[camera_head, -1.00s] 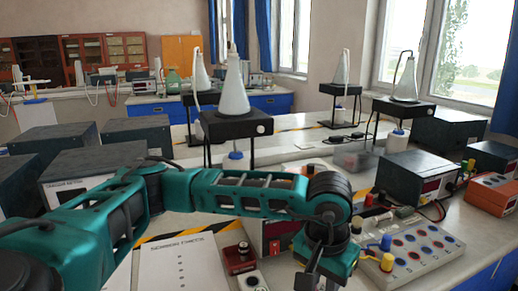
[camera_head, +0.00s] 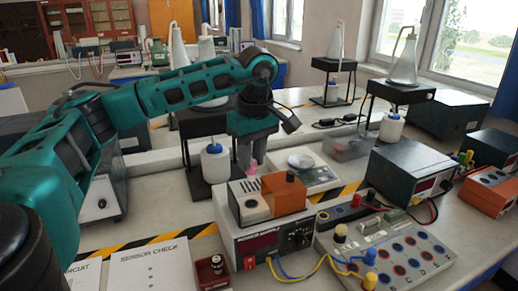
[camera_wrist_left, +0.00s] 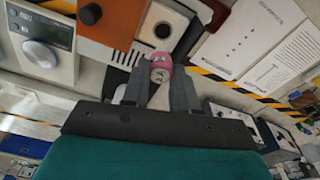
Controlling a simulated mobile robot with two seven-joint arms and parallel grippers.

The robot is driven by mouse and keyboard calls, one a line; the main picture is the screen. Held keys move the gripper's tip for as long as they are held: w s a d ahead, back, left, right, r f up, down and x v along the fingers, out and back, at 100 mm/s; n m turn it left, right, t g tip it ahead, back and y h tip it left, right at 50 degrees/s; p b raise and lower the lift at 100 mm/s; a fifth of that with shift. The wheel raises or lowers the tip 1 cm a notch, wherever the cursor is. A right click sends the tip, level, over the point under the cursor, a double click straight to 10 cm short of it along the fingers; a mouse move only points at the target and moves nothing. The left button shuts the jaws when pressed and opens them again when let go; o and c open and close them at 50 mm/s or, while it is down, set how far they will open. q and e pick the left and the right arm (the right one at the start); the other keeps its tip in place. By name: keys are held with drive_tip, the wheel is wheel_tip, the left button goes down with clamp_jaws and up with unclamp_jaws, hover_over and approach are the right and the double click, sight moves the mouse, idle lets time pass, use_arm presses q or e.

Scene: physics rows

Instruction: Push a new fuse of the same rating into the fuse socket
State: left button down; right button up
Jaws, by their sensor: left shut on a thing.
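My left gripper (camera_head: 249,158) points down beside the far left corner of the power supply. Its fingers also show in the left wrist view (camera_wrist_left: 157,92), shut on a small pink cylindrical piece (camera_wrist_left: 160,68) with a pale, marked end, apparently the fuse. The pink piece shows below the fingers in the head view (camera_head: 252,166). The marking is too small to read. An orange-topped unit (camera_head: 283,193) sits on the power supply (camera_head: 262,236). A round fitting on that unit (camera_head: 251,204) may be the fuse socket; I cannot tell for certain. My right gripper is not in view.
A scale (camera_head: 318,182) and a clear tray (camera_head: 348,147) stand behind the power supply. A terminal panel (camera_head: 385,250) with yellow and blue cables lies to its right. A burner stand (camera_head: 196,183) is close left of the gripper. Paper sheets (camera_head: 150,270) lie at front left.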

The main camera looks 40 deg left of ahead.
sight(252, 174)
use_arm(q)
drive_tip(key=shift+s+f, duration=0.15)
drive_tip(key=shift+f, duration=0.7)
wheel_tip(252, 174, down, 4)
drive_tip(key=b, duration=0.3)
drive_tip(key=shift+r, duration=0.25)
drive_tip(key=shift+f, duration=0.45)
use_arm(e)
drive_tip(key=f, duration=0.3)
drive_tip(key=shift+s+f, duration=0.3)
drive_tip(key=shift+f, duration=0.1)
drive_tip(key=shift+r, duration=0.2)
use_arm(q)
drive_tip(key=shift+f+b, duration=0.75)
drive_tip(key=shift+f, duration=0.5)
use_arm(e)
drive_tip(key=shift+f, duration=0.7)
use_arm(q)
drive_tip(key=c, duration=0.8)
unclamp_jaws()
drive_tip(key=shift+r, duration=0.1)
